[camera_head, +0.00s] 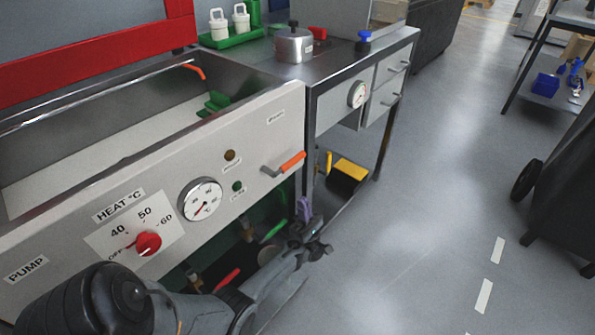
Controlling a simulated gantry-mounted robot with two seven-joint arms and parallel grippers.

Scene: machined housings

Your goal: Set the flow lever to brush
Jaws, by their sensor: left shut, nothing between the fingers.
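The lever (292,162) with an orange grip sticks out from the right part of the grey front panel (255,135). Its grip points right and slightly up. A small label (276,117) sits above it, too small to read surely. My left gripper (322,249) is at the end of my arm coming from the lower left. It is shut and empty, below and right of the lever, apart from it. My right gripper is not in view.
The panel also carries a red heat knob (149,243), a round gauge (200,199) and two small round fittings. Coloured-handled parts sit underneath. A side bench (335,75) with a metal pot (294,44) stands behind.

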